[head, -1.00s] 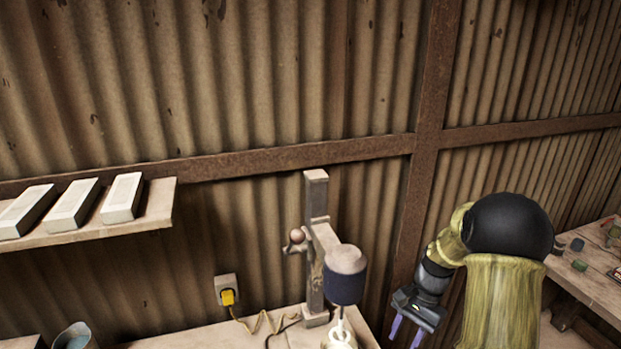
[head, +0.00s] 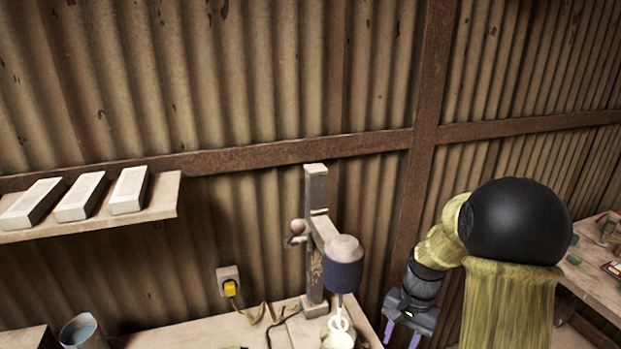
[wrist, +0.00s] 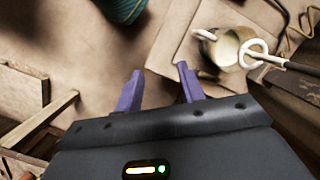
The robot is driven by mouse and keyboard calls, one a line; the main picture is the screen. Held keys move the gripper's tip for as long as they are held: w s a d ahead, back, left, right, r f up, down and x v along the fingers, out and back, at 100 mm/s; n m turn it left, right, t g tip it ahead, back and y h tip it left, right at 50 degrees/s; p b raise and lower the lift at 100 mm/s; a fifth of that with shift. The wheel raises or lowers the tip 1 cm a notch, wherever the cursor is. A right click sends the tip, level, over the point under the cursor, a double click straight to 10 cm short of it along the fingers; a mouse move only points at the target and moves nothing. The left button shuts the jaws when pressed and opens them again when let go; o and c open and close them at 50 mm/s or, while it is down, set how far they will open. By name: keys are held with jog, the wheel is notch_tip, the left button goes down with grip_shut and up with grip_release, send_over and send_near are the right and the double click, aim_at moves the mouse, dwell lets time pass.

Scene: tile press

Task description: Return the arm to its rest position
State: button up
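My arm is bent at the right side of the head view, with a black rounded joint above yellow-green sleeved links. My gripper (head: 402,336) hangs from it, fingers pointing down, to the right of the bench stand. In the wrist view my gripper (wrist: 160,79) shows two purple fingers spread apart with nothing between them. Bare bench surface shows beyond the fingertips. The finger ends are close to the bottom edge of the head view.
An upright stand (head: 315,240) with a dark blue motor holds a beater in a small pot (wrist: 226,50), right of my fingers. A blue-green container (wrist: 122,8) stands beyond them. White blocks (head: 82,197) lie on a wall shelf (head: 160,205). Another table (head: 592,280) is at right.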

jog(key=s+a+r+n+t+h, duration=0.1)
jog(key=s+a+r+n+t, duration=0.3)
jog(key=s+n, duration=0.3)
jog(key=s+r, duration=0.1)
jog(key=s, duration=0.1)
jog(key=shift+s+a+h, duration=0.3)
jog(key=shift+s+h, duration=0.05)
jog(key=shift+h, duration=0.05)
